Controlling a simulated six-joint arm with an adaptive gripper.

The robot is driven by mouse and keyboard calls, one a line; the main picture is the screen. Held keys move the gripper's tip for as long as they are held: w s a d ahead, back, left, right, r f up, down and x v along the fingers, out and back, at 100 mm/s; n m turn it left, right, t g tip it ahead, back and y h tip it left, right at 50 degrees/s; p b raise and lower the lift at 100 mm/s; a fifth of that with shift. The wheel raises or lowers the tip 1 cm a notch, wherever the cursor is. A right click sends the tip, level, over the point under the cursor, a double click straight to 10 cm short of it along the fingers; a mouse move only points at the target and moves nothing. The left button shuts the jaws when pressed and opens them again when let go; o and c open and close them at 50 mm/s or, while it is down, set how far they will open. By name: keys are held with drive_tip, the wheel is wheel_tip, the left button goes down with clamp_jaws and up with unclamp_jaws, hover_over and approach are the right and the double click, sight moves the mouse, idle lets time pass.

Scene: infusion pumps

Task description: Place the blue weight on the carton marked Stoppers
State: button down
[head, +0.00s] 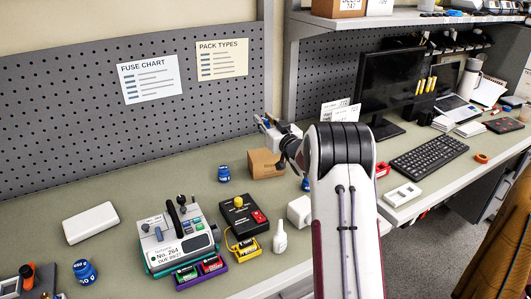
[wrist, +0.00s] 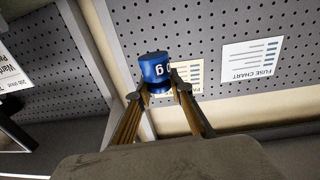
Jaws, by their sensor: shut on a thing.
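A blue weight (wrist: 155,68) with white lettering is between the fingertips of my gripper (wrist: 158,88) in the wrist view. The gripper is shut on it and holds it up in the air. In the head view my gripper (head: 266,124) is by the pegboard, above and behind a plain brown carton (head: 266,164) on the bench. No marking shows on the carton's visible sides, so I cannot tell whether it is the Stoppers one. The held weight is barely visible in the head view, partly hidden by my gripper.
Other blue weights stand at the carton's left (head: 223,174), at its right (head: 306,184) and at front left (head: 84,272). A grey-green device (head: 178,236), a black box (head: 242,215) and a white bottle (head: 279,238) stand in front. A shelf post (head: 291,65) rises behind.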

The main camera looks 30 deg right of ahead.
drive_tip(key=shift+w+d+r, duration=0.15)
drive_tip(key=shift+w+d, duration=0.3)
drive_tip(key=shift+d, duration=0.05)
hover_over(266, 154)
drive_tip(key=shift+f, duration=3.1)
drive_tip(key=shift+f, duration=1.9)
drive_tip(key=shift+f, duration=0.15)
drive_tip(key=c, duration=1.8)
unclamp_jaws()
drive_tip(key=shift+s, duration=0.1)
